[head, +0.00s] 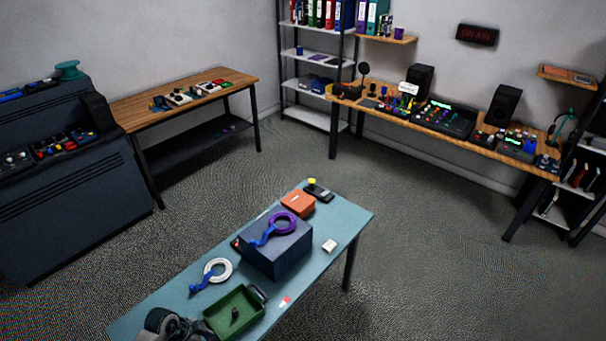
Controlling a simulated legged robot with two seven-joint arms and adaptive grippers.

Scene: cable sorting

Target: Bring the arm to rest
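A dark, rounded mechanical shape (170,324) at the bottom edge, left of the green tray, looks like my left gripper. It is cut off by the frame, and its fingers cannot be made out. My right gripper is not in view. On the teal table (345,212), a purple ring with a blue strand (282,223) lies on a dark blue box (275,252). A white ring with a blue strand (217,270) lies on the table left of the box. The green tray (252,318) holds a small black item (235,315).
An orange box (298,203) and a black device with a yellow top (318,190) sit at the table's far end. A small white block (329,246) lies near the right edge. Wooden desks with equipment stand behind (240,77), (375,112). Open carpet (430,260) lies to the right.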

